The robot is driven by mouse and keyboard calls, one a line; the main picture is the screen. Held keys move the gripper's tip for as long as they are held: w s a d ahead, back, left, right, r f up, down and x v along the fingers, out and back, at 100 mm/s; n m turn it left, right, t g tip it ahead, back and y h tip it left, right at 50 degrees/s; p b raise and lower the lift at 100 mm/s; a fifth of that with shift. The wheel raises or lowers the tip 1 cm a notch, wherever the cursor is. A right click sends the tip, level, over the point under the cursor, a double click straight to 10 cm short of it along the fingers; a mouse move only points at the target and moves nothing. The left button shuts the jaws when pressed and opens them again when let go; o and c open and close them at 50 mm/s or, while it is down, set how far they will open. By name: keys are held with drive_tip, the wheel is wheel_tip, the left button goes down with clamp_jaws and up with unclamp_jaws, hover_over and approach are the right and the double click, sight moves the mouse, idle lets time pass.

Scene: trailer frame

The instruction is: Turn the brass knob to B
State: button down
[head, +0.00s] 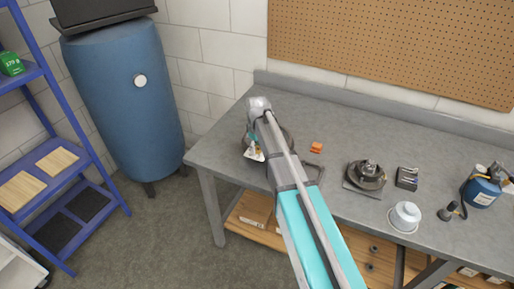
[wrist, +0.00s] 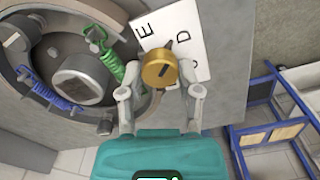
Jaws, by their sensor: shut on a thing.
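The brass knob (wrist: 158,70) is a round gold disc with a dark mark, in the middle of the wrist view. It sits over a white lettered card (wrist: 196,40). The letters E and D show on the card; I cannot see a B. My gripper (wrist: 160,91) has one finger on each side of the knob and is shut on it. In the head view the arm hides the knob and most of the gripper; a bit of the white card (head: 254,154) shows beside it.
A round drum assembly (wrist: 85,75) with green (wrist: 104,52) and blue (wrist: 50,92) springs lies close to the left finger.

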drive_tip(key=m, duration=0.7)
drive_tip(key=shift+d, duration=0.1)
drive_tip(key=m, duration=0.6)
drive_tip(key=shift+m, duration=0.4)
drive_tip(key=m, duration=0.6)
drive_tip(key=shift+s+d, duration=0.1)
drive_tip(key=m, duration=0.6)
drive_tip(key=shift+m, duration=0.4)
drive_tip(key=shift+c, duration=1.5)
unclamp_jaws()
drive_tip(key=shift+n, duration=0.4)
